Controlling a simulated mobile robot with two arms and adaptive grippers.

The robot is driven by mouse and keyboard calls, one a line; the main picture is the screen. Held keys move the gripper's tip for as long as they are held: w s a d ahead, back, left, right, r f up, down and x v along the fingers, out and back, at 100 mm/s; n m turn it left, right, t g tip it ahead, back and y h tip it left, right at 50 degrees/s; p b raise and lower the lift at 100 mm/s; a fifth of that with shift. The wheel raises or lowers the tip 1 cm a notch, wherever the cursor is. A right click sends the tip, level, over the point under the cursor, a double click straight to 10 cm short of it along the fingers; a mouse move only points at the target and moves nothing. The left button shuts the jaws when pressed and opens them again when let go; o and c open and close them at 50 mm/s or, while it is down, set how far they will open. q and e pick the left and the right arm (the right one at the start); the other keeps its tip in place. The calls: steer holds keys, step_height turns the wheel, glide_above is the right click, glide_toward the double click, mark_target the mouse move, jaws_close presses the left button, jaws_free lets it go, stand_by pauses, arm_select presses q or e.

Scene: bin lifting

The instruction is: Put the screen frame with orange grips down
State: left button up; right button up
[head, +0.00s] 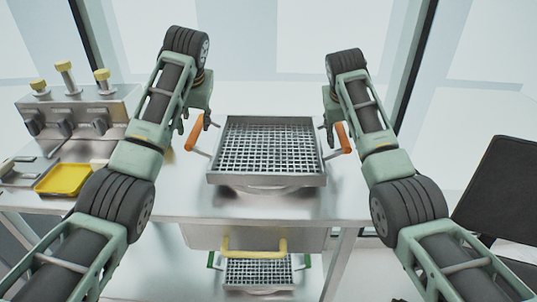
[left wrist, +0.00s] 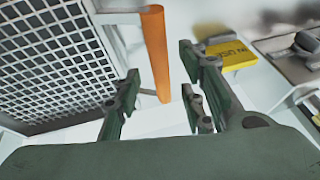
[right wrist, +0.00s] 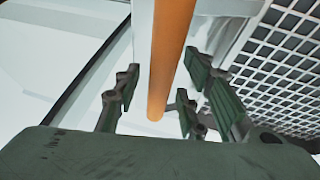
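The screen frame (head: 211,179), a square metal tray with a mesh floor, is level over the metal table in the head view, above a round metal base. Its orange grips stick out at the left (head: 195,133) and right (head: 343,137). My left gripper (head: 196,122) is open, with the left orange grip (left wrist: 155,50) between its spread fingers in the left wrist view. My right gripper (head: 330,128) is open, with the right orange grip (right wrist: 168,60) between its spread fingers in the right wrist view. Neither gripper is closed on a grip.
A second mesh frame with green grips (head: 258,273) sits on a lower level under the table, below a drawer with a yellow handle (head: 254,252). A yellow tray (head: 64,180) and a metal unit with yellow knobs (head: 75,110) stand at the left. A black panel (head: 503,190) is at the right.

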steer(key=shift+s+r, duration=0.1)
steer(key=shift+r, duration=0.2)
arm_select(q)
steer(key=v, duration=0.6)
steer(key=shift+r, duration=0.3)
arm_select(e)
steer(key=v, duration=1.1)
arm_select(q)
steer(key=shift+s, duration=0.15)
arm_select(e)
steer(key=shift+s+a+r, duration=0.1)
steer(key=shift+a+r, duration=0.05)
